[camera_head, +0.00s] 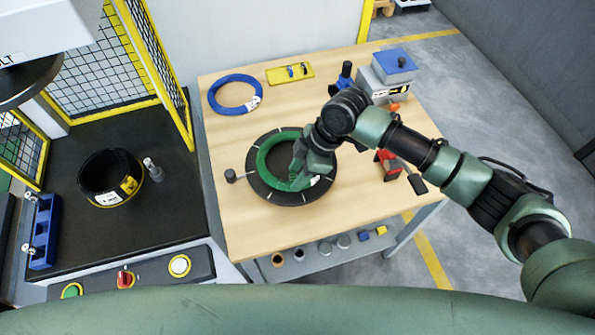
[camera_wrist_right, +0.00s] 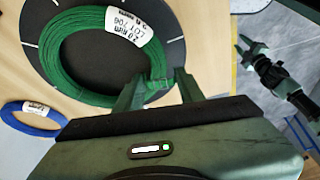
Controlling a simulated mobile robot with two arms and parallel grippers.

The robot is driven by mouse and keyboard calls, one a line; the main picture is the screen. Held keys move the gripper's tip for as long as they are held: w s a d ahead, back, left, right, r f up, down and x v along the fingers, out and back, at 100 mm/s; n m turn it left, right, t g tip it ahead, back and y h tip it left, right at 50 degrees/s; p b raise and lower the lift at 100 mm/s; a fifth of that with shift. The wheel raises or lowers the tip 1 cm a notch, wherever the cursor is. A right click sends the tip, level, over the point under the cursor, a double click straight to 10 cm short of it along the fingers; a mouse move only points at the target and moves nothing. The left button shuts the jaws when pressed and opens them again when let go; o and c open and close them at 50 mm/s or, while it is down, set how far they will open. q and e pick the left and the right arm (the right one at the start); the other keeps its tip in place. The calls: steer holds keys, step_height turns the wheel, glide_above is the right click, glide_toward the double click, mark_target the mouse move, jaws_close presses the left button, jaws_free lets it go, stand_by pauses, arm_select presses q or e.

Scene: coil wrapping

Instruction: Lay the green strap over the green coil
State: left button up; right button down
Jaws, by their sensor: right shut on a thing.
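The green coil (camera_head: 268,160) lies flat on a round black plate (camera_head: 325,188) with white marks, on the wooden table. Its white label (camera_wrist_right: 130,25) shows clearly in the right wrist view. My right gripper (camera_head: 300,178) reaches down over the coil's right side. Between its fingertips (camera_wrist_right: 158,88) is a small bright green piece (camera_wrist_right: 160,74), which I take to be the green strap. It is at the coil's edge, and I cannot tell whether it touches the coil. The rest of the strap is not distinguishable.
A blue coil (camera_head: 235,94) and a yellow tray (camera_head: 290,74) lie at the back of the table. A grey box with a blue top (camera_head: 393,66) stands at the back right. A red-and-black tool (camera_head: 390,163) lies to the right. A fenced machine stands left.

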steer(key=shift+f+b, duration=0.8)
steer(key=shift+f, duration=0.85)
steer(key=c, duration=0.8)
jaws_free()
steer(key=b+v, duration=0.2)
steer(key=v, duration=0.4)
steer(key=shift+w+d+r, duration=0.1)
steer(key=shift+d+r, duration=0.05)
steer(key=shift+r, duration=0.1)
steer(key=shift+d+r, duration=0.2)
steer(key=shift+r, duration=0.4)
